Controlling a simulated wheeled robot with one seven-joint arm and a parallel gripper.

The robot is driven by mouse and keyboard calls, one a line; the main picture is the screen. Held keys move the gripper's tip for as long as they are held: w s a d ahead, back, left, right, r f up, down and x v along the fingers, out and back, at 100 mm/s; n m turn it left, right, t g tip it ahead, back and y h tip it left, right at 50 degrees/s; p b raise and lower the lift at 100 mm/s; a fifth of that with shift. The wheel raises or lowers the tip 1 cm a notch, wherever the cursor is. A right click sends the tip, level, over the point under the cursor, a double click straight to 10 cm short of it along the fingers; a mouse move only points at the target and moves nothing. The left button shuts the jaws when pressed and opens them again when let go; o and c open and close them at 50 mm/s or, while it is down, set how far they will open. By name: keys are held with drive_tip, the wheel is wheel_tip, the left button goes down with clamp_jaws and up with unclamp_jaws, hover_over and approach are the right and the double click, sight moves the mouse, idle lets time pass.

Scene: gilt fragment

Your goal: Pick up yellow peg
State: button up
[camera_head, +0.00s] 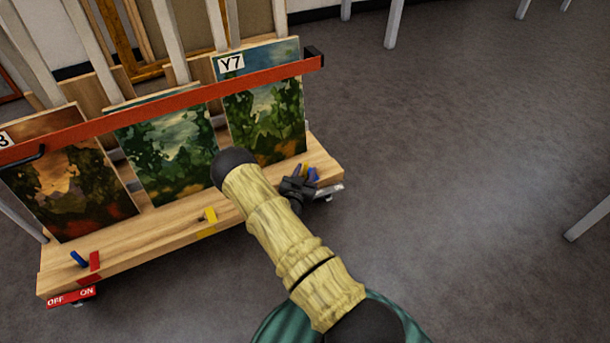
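A small yellow peg (210,215) stands on the wooden ledge of the cart (150,228), near the middle of its front edge. A yellow mark shows on the edge below it. Another small yellow-orange piece (304,171) shows at the right end, beside a blue peg (313,174). My arm, in a pale yellow sleeve, crosses the middle of the view. A black part that looks like my gripper (297,189) is at the cart's right end, by those pieces and apart from the middle yellow peg. Its fingers are too small and dark to read.
A blue peg (79,259) and a red peg (95,261) stand at the ledge's left end, above an OFF/ON label (72,297). Paintings (165,150) lean behind a red bar (170,100). The grey floor (450,150) to the right is clear except for table legs.

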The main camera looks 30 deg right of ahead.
clamp_jaws()
wheel_tip(320, 180, up, 10)
drive_tip(key=p, duration=0.6)
idle(0.5)
